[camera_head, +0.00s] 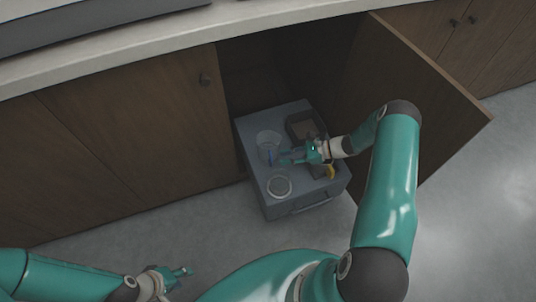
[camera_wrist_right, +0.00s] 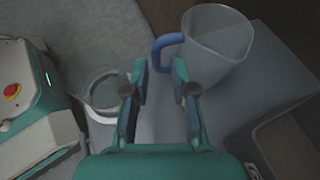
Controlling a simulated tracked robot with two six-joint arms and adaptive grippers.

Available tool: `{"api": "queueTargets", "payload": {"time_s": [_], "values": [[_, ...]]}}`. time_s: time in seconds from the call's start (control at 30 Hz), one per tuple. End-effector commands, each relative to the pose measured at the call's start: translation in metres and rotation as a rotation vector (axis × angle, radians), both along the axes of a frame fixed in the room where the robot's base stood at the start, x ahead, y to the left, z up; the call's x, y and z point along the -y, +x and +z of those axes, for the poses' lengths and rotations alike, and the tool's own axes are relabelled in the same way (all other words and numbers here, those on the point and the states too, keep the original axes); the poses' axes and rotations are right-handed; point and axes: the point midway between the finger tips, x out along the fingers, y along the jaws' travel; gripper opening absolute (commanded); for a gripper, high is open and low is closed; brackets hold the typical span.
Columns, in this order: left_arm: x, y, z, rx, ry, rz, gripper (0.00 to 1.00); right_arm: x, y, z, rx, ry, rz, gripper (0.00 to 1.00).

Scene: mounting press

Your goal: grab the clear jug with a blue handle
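The clear jug with a blue handle (camera_head: 268,138) stands upright on the grey drawer unit in the open cabinet. In the right wrist view the jug (camera_wrist_right: 222,38) is just beyond the fingertips, and its blue handle (camera_wrist_right: 163,46) shows in line with the gap between them. My right gripper (camera_head: 282,157) is open and empty beside the handle; it also shows in the right wrist view (camera_wrist_right: 160,75). I cannot tell whether a finger touches the handle. My left gripper (camera_head: 184,276) looks open and empty, low over the floor, far from the jug.
A round glass dish (camera_head: 279,186) sits near the front of the grey unit (camera_head: 305,199). A dark open box (camera_head: 305,126) stands to the right of the jug. A yellow item (camera_head: 331,172) is by my right wrist. The open cabinet door (camera_head: 420,90) stands right of my forearm.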

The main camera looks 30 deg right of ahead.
Motion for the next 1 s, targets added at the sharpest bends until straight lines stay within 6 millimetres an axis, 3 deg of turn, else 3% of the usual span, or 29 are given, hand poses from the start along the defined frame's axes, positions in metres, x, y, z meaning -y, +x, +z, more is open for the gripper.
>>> {"api": "queueTargets", "payload": {"time_s": [0.53,0.8,0.97,1.0], "values": [[0.000,0.000,-0.009,0.000,0.000,0.000,0.40,-0.045,0.026,-0.031,0.000,-0.001,0.007,0.25],[0.000,0.000,-0.009,0.000,0.000,0.000,0.40,-0.048,0.029,-0.032,0.000,-0.003,0.004,0.25],[0.000,0.000,-0.009,0.000,0.000,0.000,0.40,-0.048,0.029,-0.031,-0.001,-0.003,0.005,0.00],[0.000,0.000,-0.009,0.000,0.000,0.000,0.40,-0.048,0.029,-0.032,-0.002,-0.003,0.004,0.00]]}}
